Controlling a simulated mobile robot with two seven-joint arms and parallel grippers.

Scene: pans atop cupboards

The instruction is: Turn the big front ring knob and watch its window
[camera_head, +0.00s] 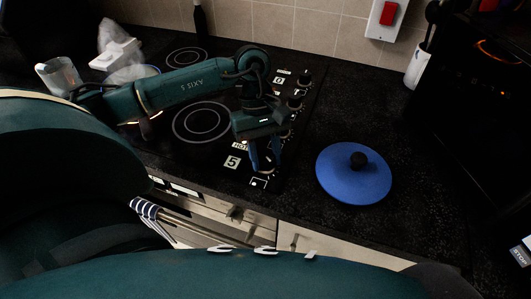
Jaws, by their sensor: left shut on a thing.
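The black hob (197,133) with ring markings lies in the worktop. Its knobs run in a column along its right side. My left gripper (264,162) reaches down over the front end of this column and is shut on the front knob (268,171). The fingers and wrist hide most of that knob, so its pointer cannot be read. A small white-framed window (259,183) shows just in front of the knob; its content is too small to read. A white "5" label (232,162) and a "HOT" label (240,146) show beside the gripper. My right gripper is out of view.
Further knobs (304,79) stand behind the gripper. A blue lid (354,174) with a black handle lies on the worktop to the right. A red wall switch (389,12) is at the back. A striped towel (147,211) hangs on the front rail. Worktop around the lid is free.

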